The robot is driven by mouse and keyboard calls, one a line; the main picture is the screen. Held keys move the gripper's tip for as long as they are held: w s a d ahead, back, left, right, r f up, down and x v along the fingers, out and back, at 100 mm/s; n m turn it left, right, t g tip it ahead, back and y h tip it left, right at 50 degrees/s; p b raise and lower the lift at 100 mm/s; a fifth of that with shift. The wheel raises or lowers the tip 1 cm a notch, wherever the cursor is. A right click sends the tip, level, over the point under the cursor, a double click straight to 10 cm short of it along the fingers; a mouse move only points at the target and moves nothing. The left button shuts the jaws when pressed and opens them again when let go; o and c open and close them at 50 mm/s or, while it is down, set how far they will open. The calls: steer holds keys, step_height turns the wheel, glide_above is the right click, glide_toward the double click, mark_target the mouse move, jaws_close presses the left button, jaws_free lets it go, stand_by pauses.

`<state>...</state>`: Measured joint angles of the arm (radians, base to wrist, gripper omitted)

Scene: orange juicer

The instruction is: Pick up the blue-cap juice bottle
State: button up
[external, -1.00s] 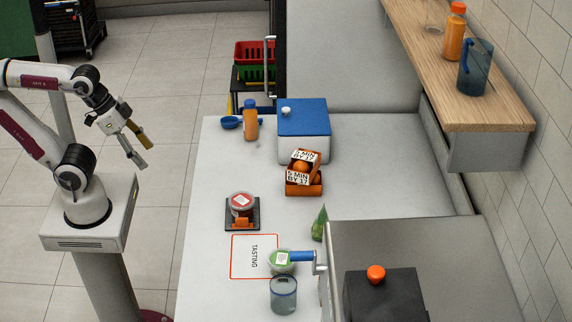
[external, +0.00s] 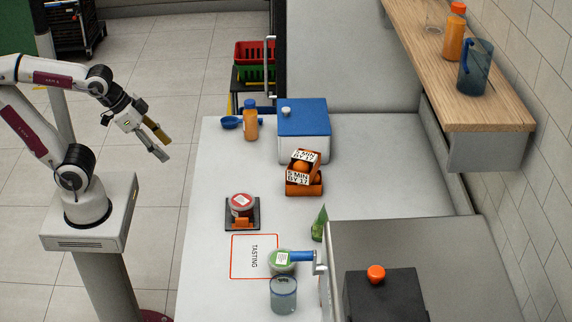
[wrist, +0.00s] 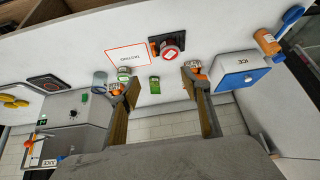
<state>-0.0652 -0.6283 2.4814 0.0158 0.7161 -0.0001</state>
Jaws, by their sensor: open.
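The blue-cap juice bottle (external: 250,124), orange with a blue cap, stands upright at the far left part of the white counter. It also shows near the upper right of the wrist view (wrist: 266,42). My gripper (external: 163,146) hangs in the air to the left of the counter, apart from the bottle. Its two fingers are spread and empty. In the wrist view my gripper (wrist: 158,86) has the bottle well to the right of its fingers.
A blue scoop (external: 230,122) lies left of the bottle. A white ice box with a blue lid (external: 304,118) stands to its right. A crate of oranges (external: 303,188) and a red-lidded jar (external: 242,203) are nearer. An orange-red-capped bottle (external: 454,36) stands on the shelf.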

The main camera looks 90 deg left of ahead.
mark_target(250, 120)
steer(key=w+a+f+n+t+y, duration=0.2)
steer(key=w+a+f, duration=0.1)
steer(key=w+a, duration=0.8)
steer(key=w+a+f+n+t+y, duration=0.1)
steer(key=w+a+f+t+y, duration=0.1)
steer(key=w+a, duration=0.9)
steer(key=w+a+f+n+t+y, duration=0.1)
steer(key=a+f+y, duration=0.15)
steer(key=a, duration=0.35)
steer(key=a+f+n+t+y, duration=0.1)
steer(key=a+f, duration=0.2)
steer(key=a, duration=0.2)
steer(key=s+a+f+n+t+y, duration=0.1)
steer(key=s+a+f+n+y, duration=0.1)
steer(key=s+a+f, duration=0.4)
steer(key=a+f+y, duration=0.1)
steer(key=a, duration=0.2)
steer(key=shift+s+a, duration=0.2)
steer(key=shift+a, duration=0.15)
steer(key=shift+w, duration=0.1)
steer(key=shift+x, duration=1.25)
steer(key=shift+w, duration=0.1)
